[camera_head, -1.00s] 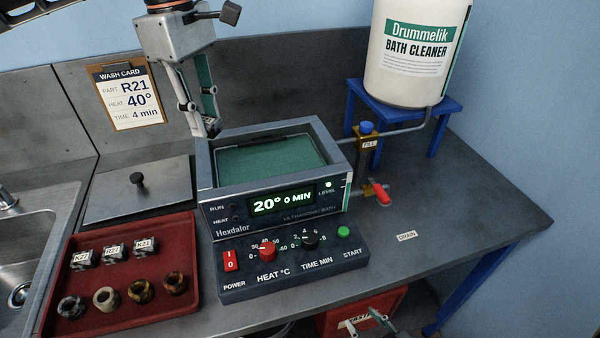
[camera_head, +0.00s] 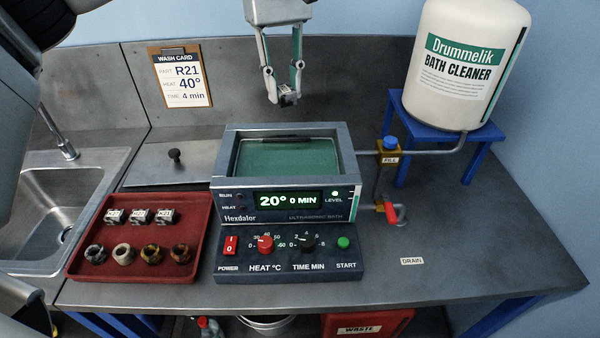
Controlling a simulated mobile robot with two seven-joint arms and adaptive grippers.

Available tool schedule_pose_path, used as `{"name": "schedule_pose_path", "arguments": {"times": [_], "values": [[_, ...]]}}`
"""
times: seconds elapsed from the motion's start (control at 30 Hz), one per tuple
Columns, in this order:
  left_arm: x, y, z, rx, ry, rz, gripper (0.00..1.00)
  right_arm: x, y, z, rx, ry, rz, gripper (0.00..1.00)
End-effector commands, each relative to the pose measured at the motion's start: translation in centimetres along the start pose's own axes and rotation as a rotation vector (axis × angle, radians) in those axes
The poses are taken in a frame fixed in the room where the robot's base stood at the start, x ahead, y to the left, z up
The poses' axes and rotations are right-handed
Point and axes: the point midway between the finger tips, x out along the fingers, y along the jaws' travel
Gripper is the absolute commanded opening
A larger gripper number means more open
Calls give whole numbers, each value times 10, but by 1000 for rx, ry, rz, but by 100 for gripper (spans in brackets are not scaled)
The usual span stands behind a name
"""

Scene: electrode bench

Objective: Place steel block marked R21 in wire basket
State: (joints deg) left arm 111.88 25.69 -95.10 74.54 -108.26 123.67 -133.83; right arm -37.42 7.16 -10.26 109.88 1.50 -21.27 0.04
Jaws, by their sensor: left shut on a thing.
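My left gripper (camera_head: 285,98) hangs behind and above the rear of the ultrasonic bath. It is shut on a small dark grey piece (camera_head: 288,98), which looks like a block; no mark on it can be read. Three steel blocks with white labels, a left one (camera_head: 113,216), a middle one (camera_head: 138,216) and a right one (camera_head: 166,216), stand in the red tray (camera_head: 84,266); their marks are too small to read surely. I cannot make out a wire basket; a dark strip shows at the rear inside the bath (camera_head: 342,172). My right gripper is out of view.
Several ring-shaped parts (camera_head: 124,253) stand in the tray's front row. A lid with a black knob (camera_head: 175,156) lies left of the bath. The cleaner tank (camera_head: 465,70) on its blue stand and the red drain valve (camera_head: 391,211) are at the right. The front-right bench is clear.

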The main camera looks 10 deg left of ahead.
Motion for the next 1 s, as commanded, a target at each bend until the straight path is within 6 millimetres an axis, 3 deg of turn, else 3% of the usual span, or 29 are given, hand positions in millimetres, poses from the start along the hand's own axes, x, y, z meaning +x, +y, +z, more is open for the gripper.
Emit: {"name": "schedule_pose_path", "arguments": {"times": [0.6,1.0], "values": [[136,-1,-16,1,-4,-2,0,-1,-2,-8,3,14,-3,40],[172,-1,-20,1,-3,-2,0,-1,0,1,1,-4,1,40]]}}
